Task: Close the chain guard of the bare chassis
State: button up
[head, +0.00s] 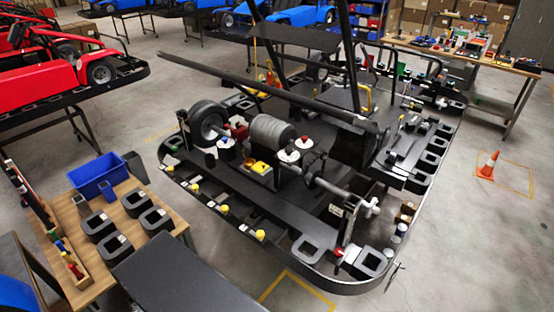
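The bare chassis (285,212) is a large black kart frame on a stand, filling the middle of the head view. On its rear deck are a black wheel (207,120), a ribbed grey cylinder (272,132) and an axle with a light metal end (368,207). A dark disc-like part (314,166) sits on the axle beside the cylinder. A dark upright panel (352,143) stands near the middle. I cannot tell for sure which part is the chain guard, or whether it is open. My gripper is not in view.
A wooden table (90,262) with a blue bin (97,176) and black trays stands at the front left. A red kart (45,72) is at the left. A workbench (462,58) with tools is at the back right. An orange cone (489,164) stands on clear floor at the right.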

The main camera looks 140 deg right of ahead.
aim_at(352, 147)
jog(key=z, duration=0.05)
jog(key=k, duration=0.15)
jog(key=z, duration=3.7)
jog(key=k, duration=0.2)
jog(key=z, duration=1.35)
